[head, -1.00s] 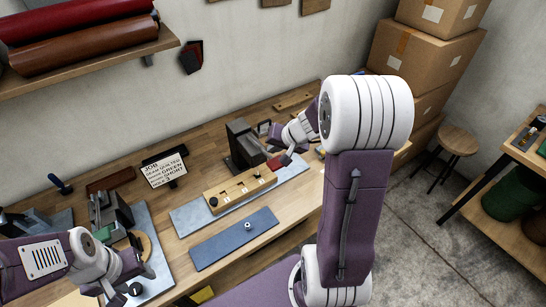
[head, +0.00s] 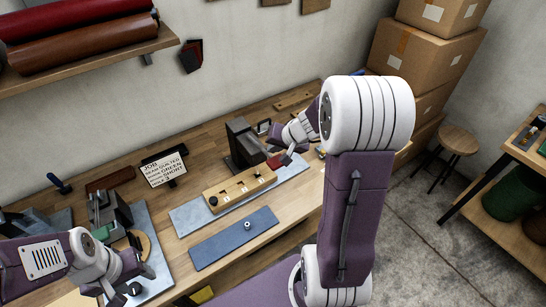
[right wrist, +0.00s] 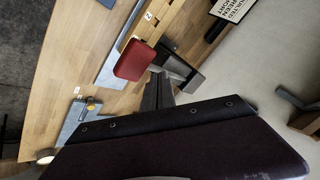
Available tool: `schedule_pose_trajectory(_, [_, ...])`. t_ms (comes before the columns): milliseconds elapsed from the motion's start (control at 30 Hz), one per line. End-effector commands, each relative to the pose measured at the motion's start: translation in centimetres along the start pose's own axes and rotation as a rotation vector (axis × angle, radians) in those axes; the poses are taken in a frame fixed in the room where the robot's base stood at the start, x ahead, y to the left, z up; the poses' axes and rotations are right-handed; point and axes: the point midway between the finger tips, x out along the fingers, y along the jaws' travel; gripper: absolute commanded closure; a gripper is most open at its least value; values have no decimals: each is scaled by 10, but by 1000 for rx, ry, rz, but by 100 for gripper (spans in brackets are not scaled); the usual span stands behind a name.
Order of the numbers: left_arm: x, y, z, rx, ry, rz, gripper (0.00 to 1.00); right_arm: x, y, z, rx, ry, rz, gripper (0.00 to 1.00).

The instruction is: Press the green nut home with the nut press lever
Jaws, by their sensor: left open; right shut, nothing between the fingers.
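A dark upright press (head: 243,145) stands at the back of the bench. A red block, seemingly its lever handle (head: 273,162), shows beside my right gripper (head: 285,158); it is large in the right wrist view (right wrist: 134,60). My right gripper's fingers (right wrist: 158,88) are shut and empty, just beside the red handle; whether they touch it I cannot tell. My left gripper (head: 122,292) is open and empty at the lower left, by a grey metal fixture (head: 108,213) with a small green part (head: 103,233). I cannot make out a green nut for certain.
A wooden block with numbered places (head: 238,189) lies on a grey plate (head: 187,218) before the press. A blue mat (head: 215,248) with a small metal piece (head: 248,225) lies nearer. A job card (head: 165,171) stands behind. My right arm hides the bench's right part.

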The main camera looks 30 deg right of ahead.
Motion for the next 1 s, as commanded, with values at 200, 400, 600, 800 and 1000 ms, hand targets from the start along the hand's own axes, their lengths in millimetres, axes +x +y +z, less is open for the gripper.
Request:
schedule_pose_trajectory(200, [7, 0, 1, 0, 0, 0, 48, 3, 2, 2, -1, 0, 1, 100])
schedule_pose_trajectory(400, [6, 0, 1, 0, 0, 0, 48, 3, 2, 2, -1, 0, 0, 100])
schedule_pose_trajectory(600, [8, 0, 1, 0, 0, 0, 48, 4, 3, 3, -1, 0, 0, 100])
schedule_pose_trajectory(800, [11, 0, 1, 0, 0, 0, 48, 6, 4, 4, 0, 0, 0, 100])
schedule_pose_trajectory(1000, [13, 0, 1, 0, 0, 0, 48, 7, 5, 5, 0, 0, 0, 100])
